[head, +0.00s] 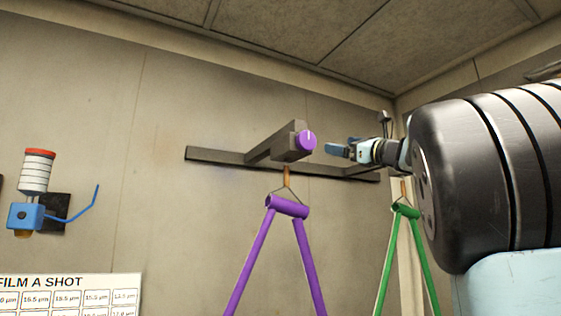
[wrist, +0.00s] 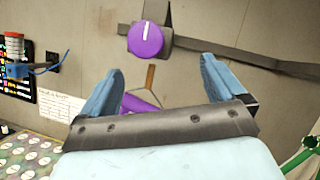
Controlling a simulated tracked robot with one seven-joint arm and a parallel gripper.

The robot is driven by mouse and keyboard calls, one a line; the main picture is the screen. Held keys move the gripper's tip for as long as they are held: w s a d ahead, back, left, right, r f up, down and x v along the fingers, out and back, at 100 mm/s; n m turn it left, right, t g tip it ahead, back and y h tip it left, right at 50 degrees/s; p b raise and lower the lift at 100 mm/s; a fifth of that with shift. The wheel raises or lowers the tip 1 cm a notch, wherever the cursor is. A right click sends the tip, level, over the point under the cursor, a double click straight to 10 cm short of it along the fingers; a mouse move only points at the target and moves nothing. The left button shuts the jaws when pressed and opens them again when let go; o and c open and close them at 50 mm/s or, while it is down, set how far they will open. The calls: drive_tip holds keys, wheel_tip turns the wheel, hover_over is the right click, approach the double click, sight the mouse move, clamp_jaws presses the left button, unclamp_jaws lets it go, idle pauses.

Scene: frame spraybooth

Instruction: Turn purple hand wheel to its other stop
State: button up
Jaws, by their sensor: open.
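The purple hand wheel (head: 307,140) is a round knob with a white line, on the end of a dark bracket arm that juts from the wall rail. In the head view the line stands about upright. In the wrist view the wheel (wrist: 146,39) is ahead of the fingers, above the middle, its line tilted slightly right of upright. My gripper (head: 335,148) is to the right of the wheel in the head view, apart from it. In the wrist view my gripper (wrist: 160,85) has its two blue fingers wide apart with nothing between them touching.
A purple frame (head: 288,206) hangs below the wheel on a hook. A green frame (head: 406,211) hangs to the right, partly behind my arm. A dark rail (head: 215,156) runs along the wall. A blue fitting with a red-topped cylinder (head: 38,170) is at left.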

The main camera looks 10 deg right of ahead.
sight(309, 141)
drive_tip(key=w+a+r+n+g+y, duration=0.1)
drive_tip(key=w+a+n, duration=0.1)
drive_tip(key=w, duration=0.1)
drive_tip(key=w+a+r+n+g+y, duration=0.1)
drive_tip(key=w+a+n, duration=0.1)
drive_tip(key=w+a, duration=0.1)
drive_tip(key=w+a+r+n+g, duration=0.1)
drive_tip(key=w+a+n, duration=0.1)
drive_tip(key=n, duration=0.1)
drive_tip(key=shift+w+a+r+y, duration=0.25)
drive_tip(key=shift+w+r+y, duration=0.15)
idle(0.4)
drive_tip(key=c, duration=1)
